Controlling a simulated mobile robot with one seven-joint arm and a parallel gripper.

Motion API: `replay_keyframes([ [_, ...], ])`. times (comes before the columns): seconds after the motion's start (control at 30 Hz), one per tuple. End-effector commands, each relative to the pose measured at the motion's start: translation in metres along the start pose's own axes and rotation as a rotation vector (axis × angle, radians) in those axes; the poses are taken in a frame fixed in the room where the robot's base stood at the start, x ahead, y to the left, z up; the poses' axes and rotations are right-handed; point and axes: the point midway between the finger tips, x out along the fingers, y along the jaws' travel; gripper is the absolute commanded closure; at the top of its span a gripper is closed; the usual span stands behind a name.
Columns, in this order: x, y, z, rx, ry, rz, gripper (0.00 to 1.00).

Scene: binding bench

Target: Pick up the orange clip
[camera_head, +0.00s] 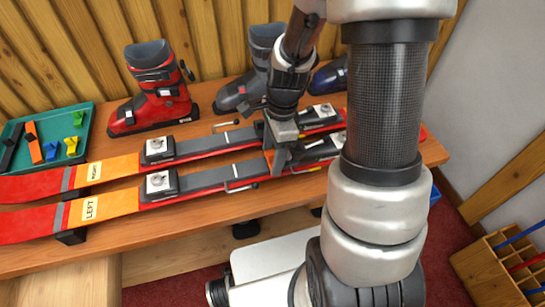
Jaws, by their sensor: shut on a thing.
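An orange clip (33,142) with a dark end lies in the green tray (94,127) at the far left of the bench. My gripper (277,163) is far to the right of it, low over the two skis near their rear bindings. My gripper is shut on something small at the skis. I cannot make out what it is, as the fingers and wrist hide most of it.
The tray also holds a black piece (11,146), a blue clip (50,151), a yellow clip (71,146) and a green clip (78,118). A red boot (153,95) and a grey boot (240,95) stand behind the skis. The left ski (35,222) lies in front.

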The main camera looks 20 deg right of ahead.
Motion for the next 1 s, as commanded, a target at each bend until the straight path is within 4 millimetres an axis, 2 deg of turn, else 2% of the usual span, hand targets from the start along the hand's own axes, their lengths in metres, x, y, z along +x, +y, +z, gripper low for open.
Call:
replay_keyframes([
  [0.17,-0.014,-0.001,0.002,-0.001,0.001,-0.003,0.65],
  [0.4,-0.062,-0.002,0.008,-0.001,0.000,-0.005,0.65],
  [0.6,-0.092,-0.001,0.012,0.000,-0.001,-0.003,0.65],
  [1.0,-0.118,0.000,0.014,0.000,-0.001,0.000,0.65],
])
